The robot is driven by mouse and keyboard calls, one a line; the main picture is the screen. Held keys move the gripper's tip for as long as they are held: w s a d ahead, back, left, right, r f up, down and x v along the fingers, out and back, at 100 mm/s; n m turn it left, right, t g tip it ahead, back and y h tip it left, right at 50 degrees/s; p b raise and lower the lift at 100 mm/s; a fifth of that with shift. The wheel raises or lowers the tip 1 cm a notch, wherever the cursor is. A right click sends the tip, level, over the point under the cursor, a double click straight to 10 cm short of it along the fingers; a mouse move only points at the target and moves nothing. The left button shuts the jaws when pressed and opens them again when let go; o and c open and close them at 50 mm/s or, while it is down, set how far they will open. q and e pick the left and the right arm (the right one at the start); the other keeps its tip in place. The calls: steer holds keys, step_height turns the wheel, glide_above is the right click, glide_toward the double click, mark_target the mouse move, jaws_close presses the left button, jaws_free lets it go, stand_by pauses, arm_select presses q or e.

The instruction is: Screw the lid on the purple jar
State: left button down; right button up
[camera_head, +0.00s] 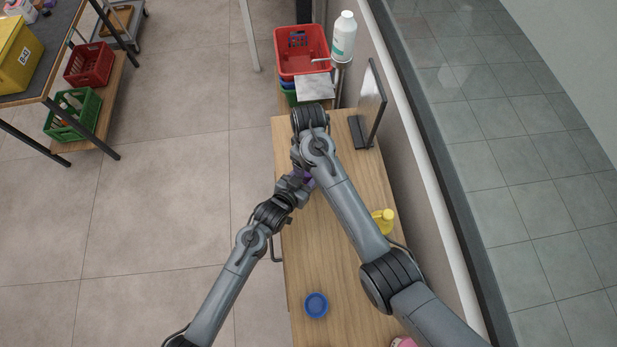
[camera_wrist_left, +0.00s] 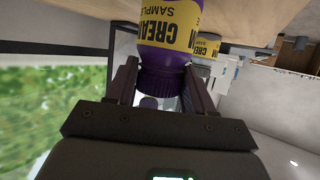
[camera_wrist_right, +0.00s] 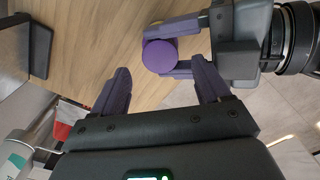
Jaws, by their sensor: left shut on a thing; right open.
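The purple jar (camera_wrist_left: 165,50) has a yellow label and stands on the wooden counter. In the left wrist view, which looks upside down, a dark purple ribbed band (camera_wrist_left: 160,80) shows at the jar's top end, between the fingers. A smooth round purple lid top (camera_wrist_right: 160,56) shows in the right wrist view; whether it is tight cannot be told. My left gripper (camera_wrist_left: 161,88) is shut around the jar's top end from the side. My right gripper (camera_wrist_right: 160,84) is open and empty, apart from the lid. In the head view only a bit of purple (camera_head: 300,175) shows beside my arms.
The counter's near left part is mostly clear.

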arm_select(q)
steer(key=shift+f, duration=0.15)
arm_select(e)
steer(key=shift+c, duration=0.4)
steer(key=shift+r, duration=1.8)
steer(key=shift+f, duration=4)
steer(key=c, duration=0.9)
arm_select(q)
steer(key=shift+f, duration=0.1)
arm_select(e)
steer(key=o, duration=1)
